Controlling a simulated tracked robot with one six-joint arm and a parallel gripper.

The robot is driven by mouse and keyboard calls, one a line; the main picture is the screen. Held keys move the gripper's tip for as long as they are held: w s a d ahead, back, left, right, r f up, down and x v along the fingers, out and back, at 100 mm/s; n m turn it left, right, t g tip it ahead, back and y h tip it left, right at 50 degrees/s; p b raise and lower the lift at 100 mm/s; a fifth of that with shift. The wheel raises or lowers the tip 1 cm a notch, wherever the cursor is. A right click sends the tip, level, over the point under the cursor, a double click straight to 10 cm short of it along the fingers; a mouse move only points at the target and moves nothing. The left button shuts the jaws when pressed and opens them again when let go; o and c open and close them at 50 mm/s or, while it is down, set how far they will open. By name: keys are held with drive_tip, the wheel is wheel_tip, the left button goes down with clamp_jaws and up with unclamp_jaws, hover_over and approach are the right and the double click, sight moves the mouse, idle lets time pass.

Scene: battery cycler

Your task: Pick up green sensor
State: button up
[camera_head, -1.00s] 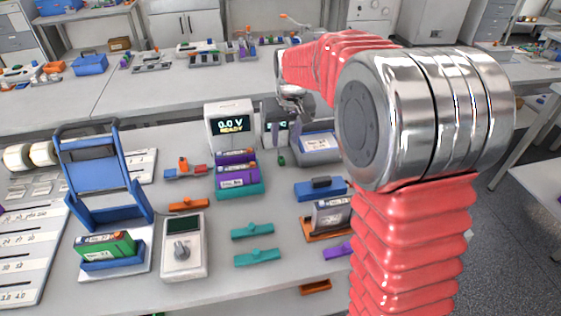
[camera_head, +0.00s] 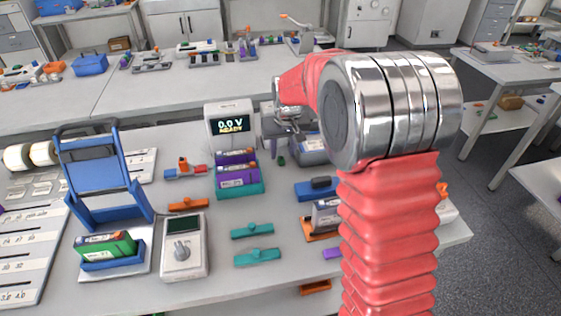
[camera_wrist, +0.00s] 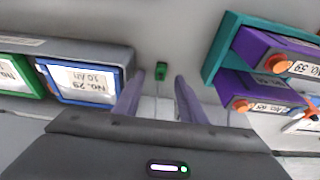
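The green sensor is a small dark green block (camera_wrist: 162,71) with a thin cable, in the wrist view just beyond and between my fingertips. In the head view the sensor (camera_head: 281,160) stands on the table right of the purple batteries. My gripper (camera_wrist: 158,80) is open, its two purple-grey fingers apart with nothing seen between them but table and the cable. In the head view my gripper (camera_head: 290,118) is partly hidden by my arm and hangs above the table near the tester.
A teal holder (camera_wrist: 212,62) with purple batteries (camera_wrist: 262,85) stands right in the wrist view. A grey case (camera_wrist: 100,52) with a blue-framed battery (camera_wrist: 80,82) stands left. The display box reading 0.0 V (camera_head: 229,125) stands behind. Bare table surrounds the sensor.

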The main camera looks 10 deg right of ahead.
sight(281, 158)
drive_tip(key=x, duration=0.3)
drive_tip(key=shift+w+f, duration=0.15)
idle(0.4)
clamp_jaws()
